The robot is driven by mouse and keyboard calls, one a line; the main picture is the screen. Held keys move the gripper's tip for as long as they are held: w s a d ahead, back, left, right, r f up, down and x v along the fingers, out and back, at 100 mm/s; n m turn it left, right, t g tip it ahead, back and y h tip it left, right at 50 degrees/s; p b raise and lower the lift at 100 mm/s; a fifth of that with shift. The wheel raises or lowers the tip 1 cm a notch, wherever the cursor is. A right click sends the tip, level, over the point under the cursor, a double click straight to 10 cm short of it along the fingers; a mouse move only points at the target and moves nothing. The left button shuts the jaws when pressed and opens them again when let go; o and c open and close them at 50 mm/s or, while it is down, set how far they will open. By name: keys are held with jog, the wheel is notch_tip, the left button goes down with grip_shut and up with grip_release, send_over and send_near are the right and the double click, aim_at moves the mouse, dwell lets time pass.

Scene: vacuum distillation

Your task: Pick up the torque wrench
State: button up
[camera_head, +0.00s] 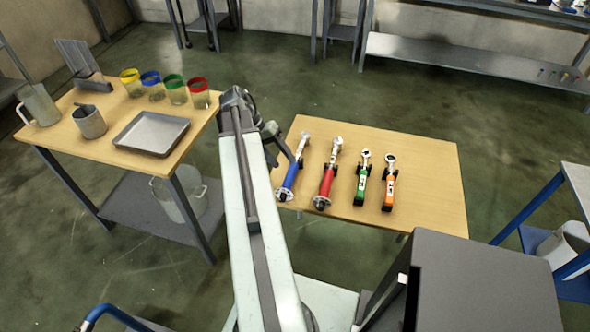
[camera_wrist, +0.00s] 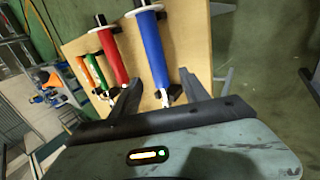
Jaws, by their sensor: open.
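Several wrench-like tools lie on a wooden table. They are a blue-handled one (camera_head: 290,178), a red-handled one (camera_head: 327,182), a green-handled one (camera_head: 361,185) and an orange-handled one (camera_head: 389,188). I cannot tell from looks alone which is meant by the torque wrench. My gripper (camera_head: 284,150) is at the table's left side, beside the blue-handled tool. In the wrist view my gripper (camera_wrist: 160,92) is open and empty, with the blue tool (camera_wrist: 153,48) lined up between its fingers. The blue tool's silver shaft shows between the fingertips; contact is not visible.
The tools rest on dark supports on the wooden table (camera_head: 430,170). At left, another table holds colored-rim beakers (camera_head: 175,92), a grey tray (camera_head: 152,134) and metal mugs (camera_head: 89,121). A dark grey box-like surface (camera_head: 480,285) is at front right. Floor between the tables is open.

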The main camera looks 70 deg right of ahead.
aim_at(290, 168)
jog(key=b+x, duration=0.4)
jog(key=x, duration=0.1)
jog(key=shift+d+f, duration=0.1)
jog(key=shift+f, duration=0.1)
jog(key=shift+r, duration=0.2)
grip_shut()
dwell(1.0)
